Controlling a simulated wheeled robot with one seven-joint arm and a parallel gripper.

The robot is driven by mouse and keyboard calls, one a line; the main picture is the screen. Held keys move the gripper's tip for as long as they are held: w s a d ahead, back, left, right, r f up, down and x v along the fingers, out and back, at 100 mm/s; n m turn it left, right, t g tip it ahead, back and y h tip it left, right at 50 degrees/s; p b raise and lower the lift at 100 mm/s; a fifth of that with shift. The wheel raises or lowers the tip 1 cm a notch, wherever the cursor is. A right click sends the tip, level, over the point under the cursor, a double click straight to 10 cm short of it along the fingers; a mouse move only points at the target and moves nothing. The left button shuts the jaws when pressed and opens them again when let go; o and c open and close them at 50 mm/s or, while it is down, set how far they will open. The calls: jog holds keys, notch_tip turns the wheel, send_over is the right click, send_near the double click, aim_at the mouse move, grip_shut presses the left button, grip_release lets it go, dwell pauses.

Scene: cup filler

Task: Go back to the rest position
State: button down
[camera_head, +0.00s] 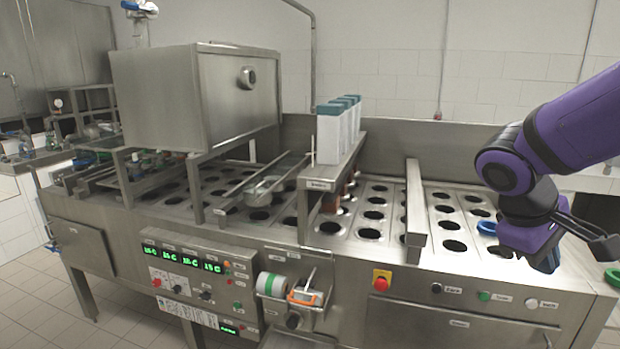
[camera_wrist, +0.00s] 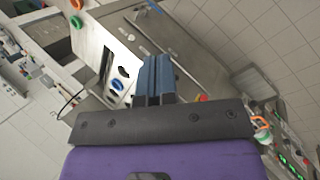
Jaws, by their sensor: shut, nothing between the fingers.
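My purple arm reaches in from the right of the head view. My gripper (camera_head: 546,262) hangs over the right end of the steel filling machine (camera_head: 460,300), its fingers pointing down. In the wrist view my gripper (camera_wrist: 153,66) shows as two blue fingers side by side, shut with nothing between them. The fingers are apart from the machine's top as far as I can tell. A blue ring (camera_head: 487,228) lies at one of the machine's holes just left of my gripper; a blue ring also shows in the wrist view (camera_wrist: 117,85).
A steel bar (camera_head: 415,210) crosses the deck left of my gripper. White dispensers with teal tops (camera_head: 332,130) and a steel tank (camera_head: 195,95) stand further left. A green ring (camera_head: 613,277) is at the right edge. Tiled floor lies beside the machine.

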jog(key=s+a+r+m+t+y, duration=0.4)
jog(key=s+a+r+t+y, duration=0.1)
jog(key=s+r+y, duration=0.1)
jog(key=shift+s+r+t, duration=0.3)
jog(key=shift+s+r, duration=0.5)
jog(key=shift+s, duration=0.35)
